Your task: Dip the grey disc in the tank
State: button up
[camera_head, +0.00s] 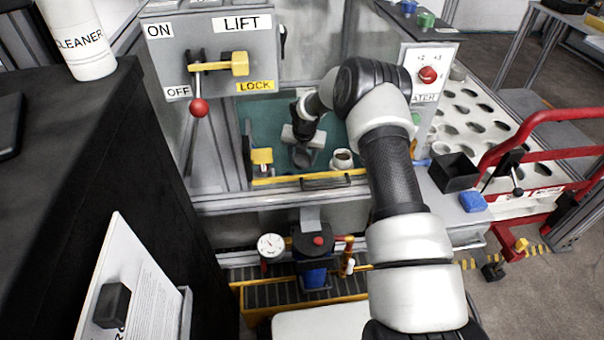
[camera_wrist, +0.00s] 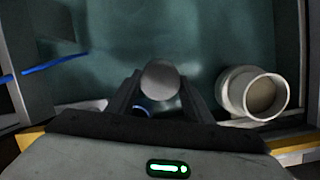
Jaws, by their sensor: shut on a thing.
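My gripper (camera_head: 302,146) reaches into the opening of the teal-lined tank (camera_head: 275,127). In the wrist view my gripper (camera_wrist: 158,88) has its two dark fingers on either side of the round grey disc (camera_wrist: 159,80) and is shut on it. In the head view a dark round shape hangs below the fingers, small and partly hidden by them. The tank's teal inside (camera_wrist: 235,35) fills the wrist view behind the disc. I cannot tell whether the disc touches any liquid.
A white cup (camera_wrist: 255,95) stands right of my gripper, near the yellow front edge. A lever with a red knob (camera_head: 198,107) and a yellow lock handle (camera_head: 238,63) are on the lift panel. A black open box (camera_head: 454,173) and red rail (camera_head: 545,120) lie right.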

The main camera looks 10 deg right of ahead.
notch_tip(320, 180, up, 11)
jog(key=p, duration=0.5)
jog(key=shift+p, duration=0.35)
jog(key=shift+f, duration=0.15)
dwell(0.8)
